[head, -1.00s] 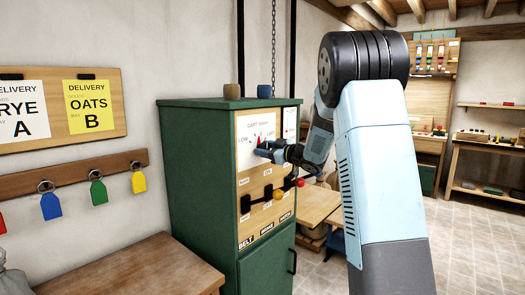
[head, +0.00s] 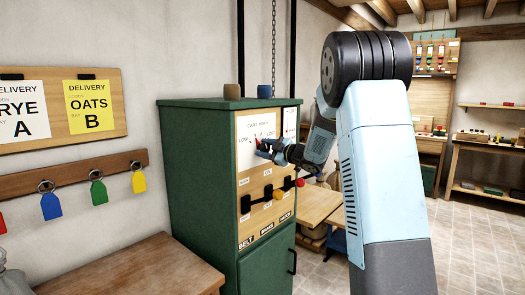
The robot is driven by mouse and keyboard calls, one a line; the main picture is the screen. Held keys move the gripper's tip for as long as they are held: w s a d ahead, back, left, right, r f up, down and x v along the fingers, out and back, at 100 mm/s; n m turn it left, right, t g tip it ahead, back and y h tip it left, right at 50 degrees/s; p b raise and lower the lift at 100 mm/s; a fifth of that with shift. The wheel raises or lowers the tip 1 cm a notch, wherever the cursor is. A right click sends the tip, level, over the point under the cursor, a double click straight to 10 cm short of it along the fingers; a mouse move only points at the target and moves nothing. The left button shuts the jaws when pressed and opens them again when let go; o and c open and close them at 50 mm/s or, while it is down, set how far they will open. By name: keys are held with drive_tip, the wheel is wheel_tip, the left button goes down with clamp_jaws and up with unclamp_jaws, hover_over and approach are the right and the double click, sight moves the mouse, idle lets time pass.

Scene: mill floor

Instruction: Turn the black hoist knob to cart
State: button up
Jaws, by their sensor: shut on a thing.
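A green cabinet (head: 205,185) carries a wooden control panel with a white dial plate (head: 243,128) at its top. The plate reads CART HOIST at its top and LOW at its left. My gripper (head: 263,150) is at the dial plate, shut on the black hoist knob. The fingers hide most of the knob. A small red mark shows just above and left of the fingers. I cannot tell exactly where the knob points.
Below the dial are levers with red (head: 300,182) and yellow (head: 278,194) ends, close under my gripper. A brown block (head: 231,91) and a blue block (head: 264,91) stand on the cabinet. A wooden table (head: 130,272) is at the front left. Tiled floor is open at the right.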

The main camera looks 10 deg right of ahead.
drive_tip(key=shift+f, duration=0.45)
drive_tip(key=o, duration=0.8)
drive_tip(key=shift+o, duration=1.3)
drive_tip(key=shift+r, duration=0.25)
drive_tip(key=shift+s+d, duration=0.1)
drive_tip(key=v, duration=1.3)
drive_tip(key=shift+s+d, duration=0.2)
drive_tip(key=shift+s, duration=0.05)
